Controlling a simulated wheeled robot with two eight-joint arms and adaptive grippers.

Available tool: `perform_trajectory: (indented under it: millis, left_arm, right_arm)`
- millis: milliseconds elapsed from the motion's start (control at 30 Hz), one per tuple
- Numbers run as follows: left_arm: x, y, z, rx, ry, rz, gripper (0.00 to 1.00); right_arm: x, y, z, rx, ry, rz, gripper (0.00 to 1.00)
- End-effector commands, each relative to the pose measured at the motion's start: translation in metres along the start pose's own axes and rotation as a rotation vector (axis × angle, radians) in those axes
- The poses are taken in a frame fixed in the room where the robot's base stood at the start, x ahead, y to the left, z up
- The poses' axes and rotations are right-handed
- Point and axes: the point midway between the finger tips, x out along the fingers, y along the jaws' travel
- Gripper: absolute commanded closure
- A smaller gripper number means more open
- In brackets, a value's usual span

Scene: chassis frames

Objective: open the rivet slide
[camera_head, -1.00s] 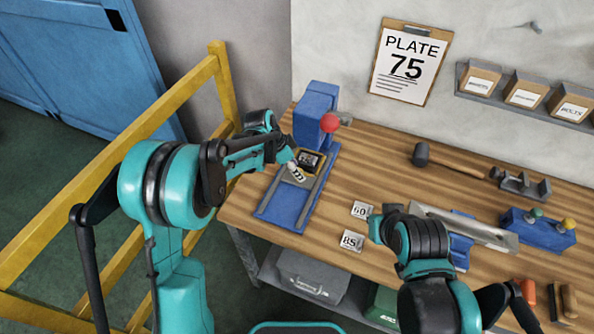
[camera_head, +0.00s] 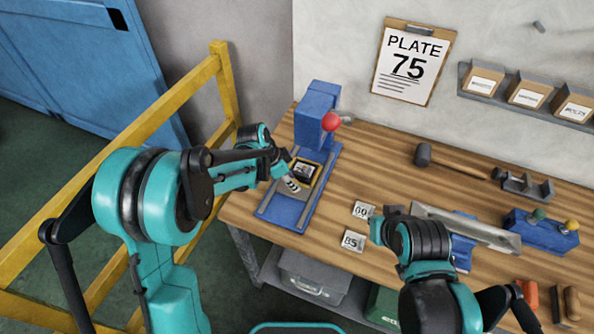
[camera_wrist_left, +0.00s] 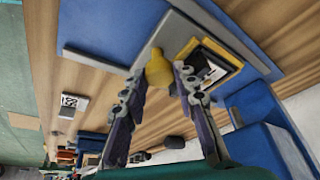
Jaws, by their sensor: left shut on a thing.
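The rivet press (camera_head: 317,113) is a blue block with a red ball at the table's left end. Its blue base (camera_head: 283,213) carries two grey rails. Between them is the slide (camera_head: 297,196), a grey plate bearing a yellow-edged black nest (camera_head: 306,171), partly out in front of the press. In the left wrist view, my left gripper (camera_wrist_left: 160,80) is shut on a yellow knob (camera_wrist_left: 157,66) at the slide's front. In the head view, my left gripper (camera_head: 291,184) covers that knob. My right arm hangs over the table's middle; its fingers are not clear.
Two number plates, 60 (camera_head: 362,210) and 85 (camera_head: 352,241), lie right of the press base. A mallet (camera_head: 423,156), a long grey bar (camera_head: 490,231) and a blue block with coloured knobs (camera_head: 537,232) lie farther right. A yellow rail (camera_head: 110,165) stands left of the table.

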Motion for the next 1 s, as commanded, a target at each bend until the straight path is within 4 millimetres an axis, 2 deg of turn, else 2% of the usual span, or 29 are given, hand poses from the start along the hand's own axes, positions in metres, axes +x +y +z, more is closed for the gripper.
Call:
perform_trajectory:
  millis: [100, 300, 433, 733, 767, 800, 1000]
  left_arm:
    - [-0.01, 0.026, 0.026, -0.003, -0.002, -0.001, 1.0]
    - [-0.022, 0.057, 0.054, -0.002, -0.002, 0.0, 1.0]
    - [-0.024, 0.064, 0.06, -0.001, -0.002, 0.0, 1.0]
    - [-0.025, 0.065, 0.06, 0.0, -0.001, 0.0, 1.0]
    - [-0.025, 0.064, 0.06, 0.0, -0.001, 0.0, 0.64]
    - [-0.025, 0.064, 0.06, 0.0, -0.001, 0.0, 0.53]
    - [-0.025, 0.065, 0.06, 0.0, -0.001, 0.0, 0.51]
  right_arm:
    - [0.003, 0.0, 0.002, 0.0, 0.0, 0.0, 1.0]
    - [0.003, 0.0, 0.002, 0.0, 0.0, 0.0, 1.0]
    - [0.003, 0.0, 0.003, 0.0, 0.0, 0.0, 1.0]
    - [0.003, 0.0, 0.002, 0.0, 0.0, 0.0, 1.0]
    - [0.003, 0.0, 0.002, 0.0, 0.0, 0.0, 1.0]
    - [0.003, 0.0, 0.002, 0.0, 0.0, 0.0, 1.0]
    - [0.003, 0.0, 0.003, 0.0, 0.0, 0.0, 1.0]
